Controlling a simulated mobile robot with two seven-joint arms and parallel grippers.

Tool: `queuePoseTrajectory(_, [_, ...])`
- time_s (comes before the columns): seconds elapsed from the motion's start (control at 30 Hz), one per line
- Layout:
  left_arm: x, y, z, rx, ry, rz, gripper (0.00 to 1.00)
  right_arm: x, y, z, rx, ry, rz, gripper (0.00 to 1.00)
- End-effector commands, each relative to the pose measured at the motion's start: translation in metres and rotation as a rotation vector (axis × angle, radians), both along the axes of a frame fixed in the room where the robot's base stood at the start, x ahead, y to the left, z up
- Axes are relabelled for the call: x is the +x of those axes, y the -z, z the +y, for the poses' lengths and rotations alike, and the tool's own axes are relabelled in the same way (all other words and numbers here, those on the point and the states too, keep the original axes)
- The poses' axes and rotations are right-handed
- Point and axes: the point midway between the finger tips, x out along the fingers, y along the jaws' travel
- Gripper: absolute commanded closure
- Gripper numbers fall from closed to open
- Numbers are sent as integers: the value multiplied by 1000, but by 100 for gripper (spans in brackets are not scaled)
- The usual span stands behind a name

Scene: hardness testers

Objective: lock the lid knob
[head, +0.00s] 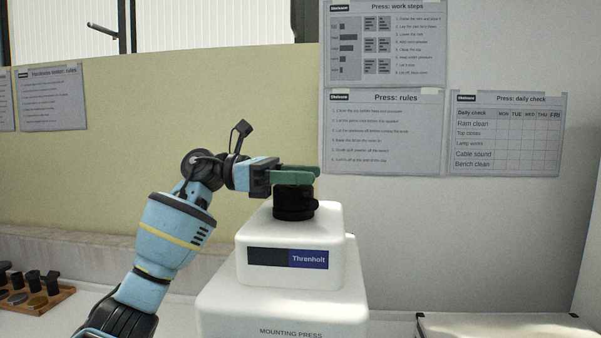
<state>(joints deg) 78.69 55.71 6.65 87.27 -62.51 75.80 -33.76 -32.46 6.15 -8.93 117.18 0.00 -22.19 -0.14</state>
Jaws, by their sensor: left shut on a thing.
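The black lid knob (293,204) sits on top of the white mounting press (290,225), which bears a dark Threnholt label. My left gripper (308,172) comes in from the left with its green fingers at the top of the knob. It is shut on the knob, and the fingers hide the knob's upper part. From this view I cannot tell how far the knob is turned. My right gripper is not in view.
A wooden tray (62,296) with several dark cylindrical pieces stands at the far left on the bench. A pale, flat-topped object (500,328) lies at the lower right. Paper sheets (384,130) hang on the wall behind the press.

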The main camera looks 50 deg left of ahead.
Motion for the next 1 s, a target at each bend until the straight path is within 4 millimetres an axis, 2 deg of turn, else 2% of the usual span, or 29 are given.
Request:
queuePoseTrajectory(0.1, [-1,-6,-1,-1,80,1,76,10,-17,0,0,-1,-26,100])
queuePoseTrajectory(0.3, [-3,-5,-1,0,199,-1,76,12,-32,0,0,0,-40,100])
queuePoseTrajectory(0.5, [-3,-2,-2,-1,235,-3,76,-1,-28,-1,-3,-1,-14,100])
queuePoseTrajectory(0.7, [-3,-1,-2,-1,234,-3,76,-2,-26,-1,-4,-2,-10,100])
queuePoseTrajectory(0.73, [-3,-1,-2,-1,234,-3,52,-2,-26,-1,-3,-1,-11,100])
queuePoseTrajectory(0.9, [-3,-1,-2,0,233,-2,31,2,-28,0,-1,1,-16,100])
queuePoseTrajectory(1.0, [-3,-1,-2,0,233,-2,31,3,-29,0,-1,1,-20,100])
